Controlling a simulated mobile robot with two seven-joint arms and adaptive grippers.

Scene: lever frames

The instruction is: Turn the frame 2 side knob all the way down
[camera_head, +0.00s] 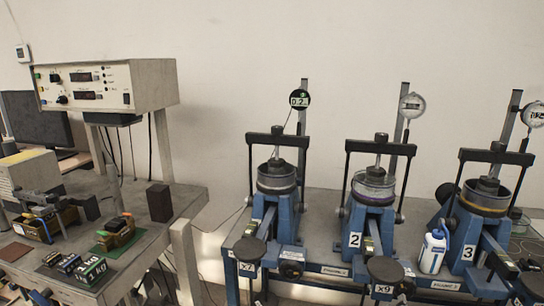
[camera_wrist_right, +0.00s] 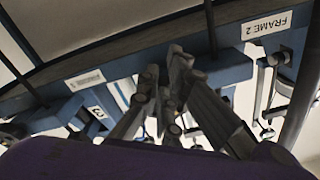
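Frame 2 (camera_head: 372,196) is the middle of three blue lever frames in the head view, with a grey cylinder on top and a "2" plate in front. A small dark round knob (camera_head: 399,218) shows at its right side; I cannot tell which way it is turned. In the right wrist view, the picture is upside down and a "FRAME 2" label (camera_wrist_right: 267,25) sits on a blue beam. My right gripper (camera_wrist_right: 166,68) is there with its fingers drawn together, and I see nothing held between them. I do not make out either gripper in the head view.
Frame 3 (camera_head: 485,205) stands to the right, with a white bottle (camera_head: 432,252) beside it. Another blue frame (camera_head: 277,190) stands to the left. Black round pads (camera_head: 384,270) stick out in front. A grey side table (camera_head: 150,238) holds instruments and small boxes.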

